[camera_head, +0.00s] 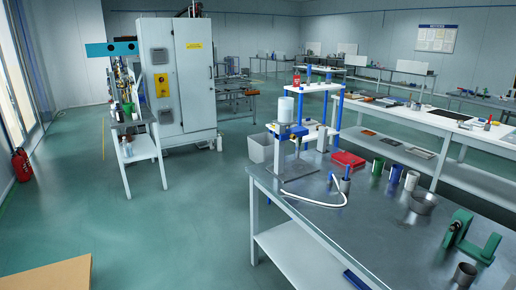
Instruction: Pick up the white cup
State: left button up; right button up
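A small white cup (411,180) stands upright on the grey metal workbench (345,230) at the right. It is at the right end of a short row, beside a blue cup (395,174) and a green cup (378,166). A grey metal bowl (423,203) sits just in front of it and to the right. Neither of my grippers shows in the head view.
A green clamp-like device (468,238) and a dark metal cup (465,275) stand near the bench's right end. A red box (348,160) and a metal stand (301,148) with a white hose are at the left. The bench's middle is clear.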

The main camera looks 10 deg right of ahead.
aim_at(412, 178)
jog(key=i+j+z, duration=0.1)
jog(key=i+z, duration=0.3)
jog(key=i+j+z, duration=0.25)
jog(key=i+z, duration=0.2)
jog(key=i, duration=0.05)
